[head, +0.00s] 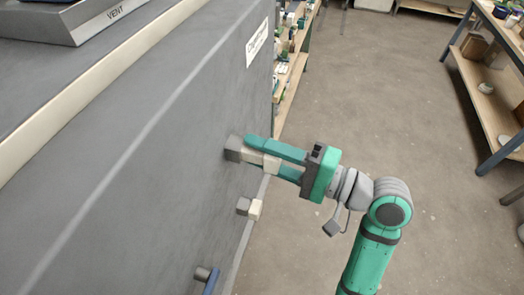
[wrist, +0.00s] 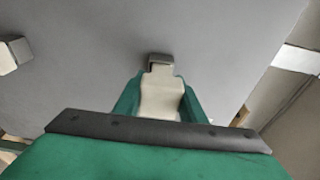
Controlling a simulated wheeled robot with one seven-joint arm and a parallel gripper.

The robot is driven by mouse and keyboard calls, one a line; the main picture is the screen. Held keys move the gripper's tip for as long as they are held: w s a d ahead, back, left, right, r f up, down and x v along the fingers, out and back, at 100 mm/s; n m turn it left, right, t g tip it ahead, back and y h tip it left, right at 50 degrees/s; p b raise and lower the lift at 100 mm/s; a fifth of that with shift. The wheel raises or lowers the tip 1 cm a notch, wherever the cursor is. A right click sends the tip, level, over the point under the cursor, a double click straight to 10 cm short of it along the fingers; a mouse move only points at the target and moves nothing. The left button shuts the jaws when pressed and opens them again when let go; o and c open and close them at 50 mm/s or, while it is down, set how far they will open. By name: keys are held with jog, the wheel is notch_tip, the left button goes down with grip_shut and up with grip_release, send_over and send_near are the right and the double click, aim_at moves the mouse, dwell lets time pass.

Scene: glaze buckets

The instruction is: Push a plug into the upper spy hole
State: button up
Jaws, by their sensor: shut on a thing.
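My gripper (head: 277,158) is shut on a cream plug (head: 271,164), which also shows between the green fingers in the wrist view (wrist: 161,95). The plug points left at the grey kiln wall (head: 165,150). Its narrow front end meets the grey collar of the upper spy hole (head: 233,147); the collar shows above the plug in the wrist view (wrist: 159,59). The hole itself is hidden, so I cannot tell how deep the plug sits. Lower on the wall, another grey collar (head: 243,206) has a cream plug (head: 255,209) in it.
A blue-handled fitting (head: 209,280) sticks out of the wall near the bottom. A white label (head: 257,43) is on the wall above my gripper. Shelves with small items (head: 290,60) stand behind. The floor (head: 370,100) to the right is clear up to a workbench (head: 490,80).

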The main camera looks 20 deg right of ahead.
aim_at(246, 149)
jog(key=shift+w+a, duration=0.1)
jog(key=shift+x, duration=1)
jog(key=shift+a, duration=0.25)
jog(key=shift+w+a, duration=0.15)
jog(key=shift+a, duration=0.15)
jog(key=o, duration=1.5)
jog(key=shift+d, duration=0.1)
jog(key=w+d+v, duration=0.1)
jog(key=v, duration=0.8)
dwell(0.5)
jog(key=shift+d, duration=0.1)
